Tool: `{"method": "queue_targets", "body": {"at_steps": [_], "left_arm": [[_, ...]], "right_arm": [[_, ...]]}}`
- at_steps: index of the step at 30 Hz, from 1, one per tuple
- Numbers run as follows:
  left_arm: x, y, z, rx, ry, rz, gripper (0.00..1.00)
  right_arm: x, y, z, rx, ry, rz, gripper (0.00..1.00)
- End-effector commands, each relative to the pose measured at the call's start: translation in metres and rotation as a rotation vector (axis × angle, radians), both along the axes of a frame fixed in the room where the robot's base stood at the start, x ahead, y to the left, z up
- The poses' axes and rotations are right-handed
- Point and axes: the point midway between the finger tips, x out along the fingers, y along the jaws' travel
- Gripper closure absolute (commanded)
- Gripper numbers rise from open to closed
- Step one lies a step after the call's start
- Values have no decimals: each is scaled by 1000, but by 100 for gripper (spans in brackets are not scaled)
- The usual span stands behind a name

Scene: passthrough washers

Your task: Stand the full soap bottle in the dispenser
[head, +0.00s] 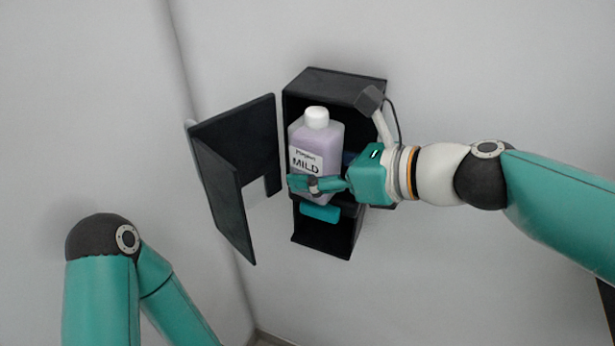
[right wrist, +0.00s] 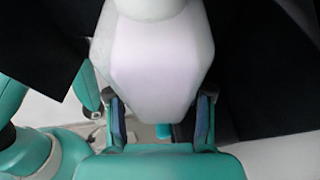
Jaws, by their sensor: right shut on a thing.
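The soap bottle (head: 318,138) is pale lilac with a white cap and a label reading MILD. It stands nearly upright in front of the open dispenser (head: 345,84), a black wall box, and overlaps its opening. I cannot tell whether its base rests on anything. My right gripper (head: 318,186) is shut on the lower part of the bottle. In the right wrist view the bottle (right wrist: 150,65) sits between the two fingers (right wrist: 160,120). My left gripper is out of view; only my left arm shows at the lower left.
The dispenser's black door (head: 228,140) hangs open to the left, with a cutout near its lower edge. A teal part (head: 320,212) shows below the bottle, at the dispenser's front. White walls meet in a corner on the left.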

Motion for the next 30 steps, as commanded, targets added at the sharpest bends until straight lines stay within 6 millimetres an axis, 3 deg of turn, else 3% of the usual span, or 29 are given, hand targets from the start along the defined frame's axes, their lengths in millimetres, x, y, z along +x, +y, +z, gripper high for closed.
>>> {"method": "queue_targets", "body": {"at_steps": [19,30], "left_arm": [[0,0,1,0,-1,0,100],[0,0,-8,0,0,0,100]], "right_arm": [[49,-25,-2,0,-1,0,100],[48,-25,-19,-7,1,0,100]]}}
